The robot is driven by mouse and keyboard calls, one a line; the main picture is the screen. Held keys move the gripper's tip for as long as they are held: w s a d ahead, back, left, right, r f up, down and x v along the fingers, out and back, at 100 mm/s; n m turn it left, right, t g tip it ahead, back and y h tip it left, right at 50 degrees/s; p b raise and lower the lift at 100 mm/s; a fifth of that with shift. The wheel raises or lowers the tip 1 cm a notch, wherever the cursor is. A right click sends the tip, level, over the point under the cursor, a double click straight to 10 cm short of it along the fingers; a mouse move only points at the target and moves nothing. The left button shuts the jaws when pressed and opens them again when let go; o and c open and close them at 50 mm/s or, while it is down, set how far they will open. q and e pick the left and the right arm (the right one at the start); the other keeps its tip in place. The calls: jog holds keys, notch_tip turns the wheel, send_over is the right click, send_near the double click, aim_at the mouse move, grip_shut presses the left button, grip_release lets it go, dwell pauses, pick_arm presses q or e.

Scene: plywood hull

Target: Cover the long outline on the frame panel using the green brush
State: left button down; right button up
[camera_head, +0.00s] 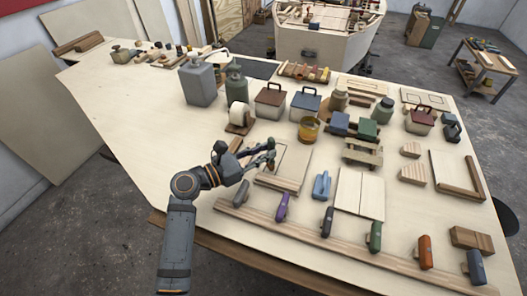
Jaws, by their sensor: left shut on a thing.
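My left gripper (268,156) reaches in from the left and is shut on a small green thing, apparently the green brush (271,144). The fingers hide most of it, so its bristles cannot be made out. The gripper is over the left part of a pale wooden panel (291,169) with thin dark outline lines on it, apparently the frame panel. The gripper and arm cover part of these lines. Whether the brush touches the panel cannot be told. My right gripper is not in view.
A wooden rail (345,249) along the front edge has several coloured handled tools, one green (374,236). A blue tool (321,186) lies right of the panel. An amber jar (308,129), a tape roll (238,114) and lidded boxes (270,101) stand behind.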

pick_arm(q)
jog(key=shift+p, duration=0.35)
jog(key=shift+f, duration=0.15)
jog(key=shift+f, duration=0.45)
dwell(0.3)
jog(key=shift+w, duration=0.1)
jog(key=shift+w+d, duration=0.15)
jog(key=shift+w, duration=0.25)
jog(key=shift+w+d, duration=0.15)
jog(key=shift+w, duration=0.35)
